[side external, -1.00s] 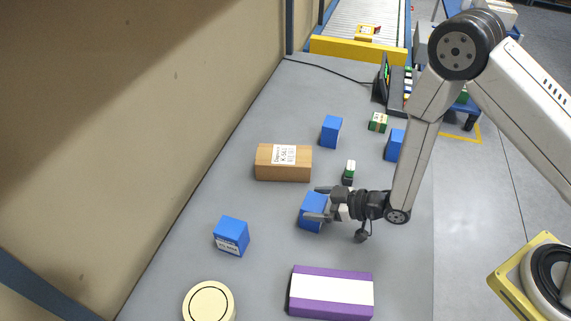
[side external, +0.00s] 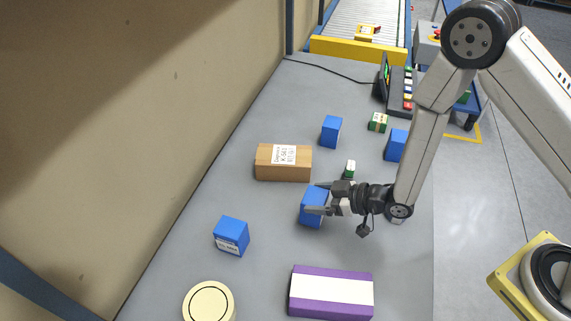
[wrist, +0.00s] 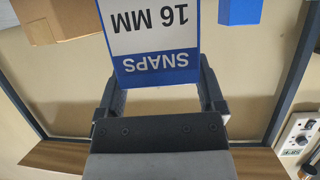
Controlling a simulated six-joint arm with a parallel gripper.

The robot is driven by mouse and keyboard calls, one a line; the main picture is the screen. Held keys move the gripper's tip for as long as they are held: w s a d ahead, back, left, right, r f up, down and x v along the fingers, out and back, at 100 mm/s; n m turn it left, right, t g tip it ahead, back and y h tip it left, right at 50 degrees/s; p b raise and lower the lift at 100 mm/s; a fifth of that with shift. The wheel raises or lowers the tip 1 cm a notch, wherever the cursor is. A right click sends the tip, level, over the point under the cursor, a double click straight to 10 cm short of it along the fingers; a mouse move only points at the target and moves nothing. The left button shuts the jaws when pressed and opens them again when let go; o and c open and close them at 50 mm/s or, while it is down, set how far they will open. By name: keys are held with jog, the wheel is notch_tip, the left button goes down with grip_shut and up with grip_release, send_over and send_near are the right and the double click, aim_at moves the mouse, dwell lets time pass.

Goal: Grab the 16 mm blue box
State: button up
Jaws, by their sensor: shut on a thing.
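The blue box (side external: 312,209) is between the two fingers of my gripper (side external: 317,199) in the side view. In the wrist view the same box (wrist: 152,45) shows a white label reading "SNAPS 16 MM", upside down in the picture. My gripper (wrist: 157,92) is shut on it, one finger on each side. I cannot tell whether its bottom is clear of the grey table (side external: 262,275). Its far sides are hidden.
Other blue boxes stand front left (side external: 231,238), behind (side external: 331,132) and right behind (side external: 396,146). A brown carton (side external: 283,163) is close behind left. A small green-and-white box (side external: 349,169) is near my gripper. A purple-and-white box (side external: 331,293) and cream round container (side external: 209,302) are in front.

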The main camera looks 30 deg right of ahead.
jog(key=shift+r, duration=4)
jog(key=shift+r, duration=0.1)
